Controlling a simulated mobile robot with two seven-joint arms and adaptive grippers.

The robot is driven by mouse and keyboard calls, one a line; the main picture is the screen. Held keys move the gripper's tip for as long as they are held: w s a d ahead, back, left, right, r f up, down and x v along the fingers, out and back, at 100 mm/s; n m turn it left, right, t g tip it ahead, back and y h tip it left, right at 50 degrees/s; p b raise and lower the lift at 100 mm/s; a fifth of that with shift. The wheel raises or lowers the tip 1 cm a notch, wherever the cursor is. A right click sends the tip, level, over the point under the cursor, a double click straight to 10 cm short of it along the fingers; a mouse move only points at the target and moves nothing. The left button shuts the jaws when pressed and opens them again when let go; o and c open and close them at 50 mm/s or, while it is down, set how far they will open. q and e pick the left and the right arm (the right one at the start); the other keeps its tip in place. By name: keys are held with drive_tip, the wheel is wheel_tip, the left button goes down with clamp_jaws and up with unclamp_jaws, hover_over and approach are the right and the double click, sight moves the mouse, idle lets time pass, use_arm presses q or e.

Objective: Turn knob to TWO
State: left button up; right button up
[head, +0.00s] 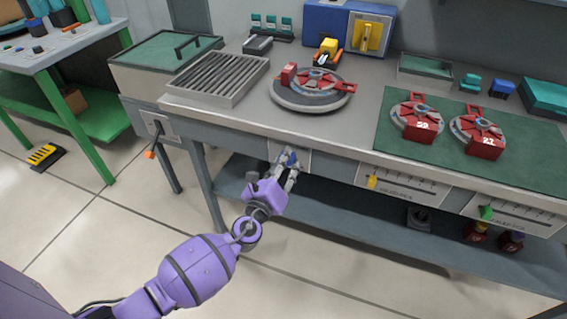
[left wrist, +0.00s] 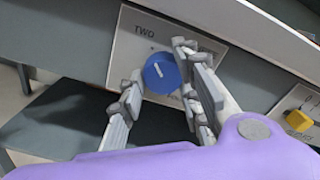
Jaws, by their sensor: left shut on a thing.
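The blue knob (left wrist: 160,74) is round with a white pointer line, on a pale panel (left wrist: 124,52) on the bench front. The word TWO shows at the panel's top, and the white line tilts toward the upper left. Lower lettering is mostly hidden by a finger. My left gripper (left wrist: 155,85) has its fingers on both sides of the knob and is shut on it. In the head view my left gripper (head: 288,168) reaches the panel below the bench edge, with the blue knob (head: 288,158) between its fingers. My right gripper is not in view.
A yellow slider (head: 372,182) and a green slider (head: 486,212) sit on panels to the right. A lever with an orange tip (head: 150,154) sticks out at the left. A lower shelf (head: 340,205) runs beneath the bench. The floor in front is clear.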

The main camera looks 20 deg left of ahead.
use_arm(q)
drive_tip(key=shift+s+a+f, duration=0.1)
drive_tip(key=shift+a+f, duration=0.1)
drive_tip(key=shift+a, duration=0.1)
drive_tip(key=o, duration=1.1)
drive_tip(key=shift+r, duration=0.15)
drive_tip(key=shift+d, duration=0.1)
drive_tip(key=s, duration=1.2)
drive_tip(key=shift+a, duration=0.3)
